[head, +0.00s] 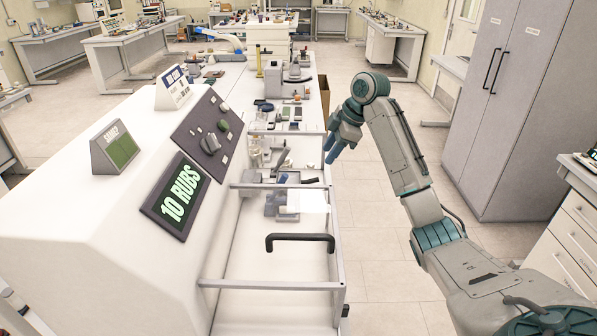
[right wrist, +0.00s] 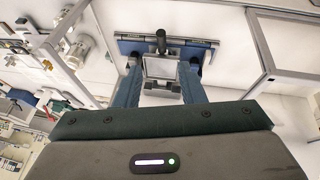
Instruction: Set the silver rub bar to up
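The rub machine is a white housing (head: 70,235) with a display reading "10 RUBS" (head: 176,196). In its bay stands a small grey and silver mechanism (head: 276,205); I cannot clearly tell the rub bar or its position there. In the right wrist view a silver block (right wrist: 160,68) with a dark knob (right wrist: 161,38) shows between my fingers, in front of a blue plate (right wrist: 210,45). My right gripper (head: 329,158) hangs in the air beyond the bay's right edge. Its blue fingers are apart, with nothing visibly held. My left gripper is out of view.
A clear guard frame with a black handle (head: 300,237) closes the front of the bay. A dark control panel (head: 207,137) and a "SAMPLE" sign (head: 115,147) sit on the housing. Bench tools stand behind. Grey cabinets (head: 520,100) are at right; open floor lies between.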

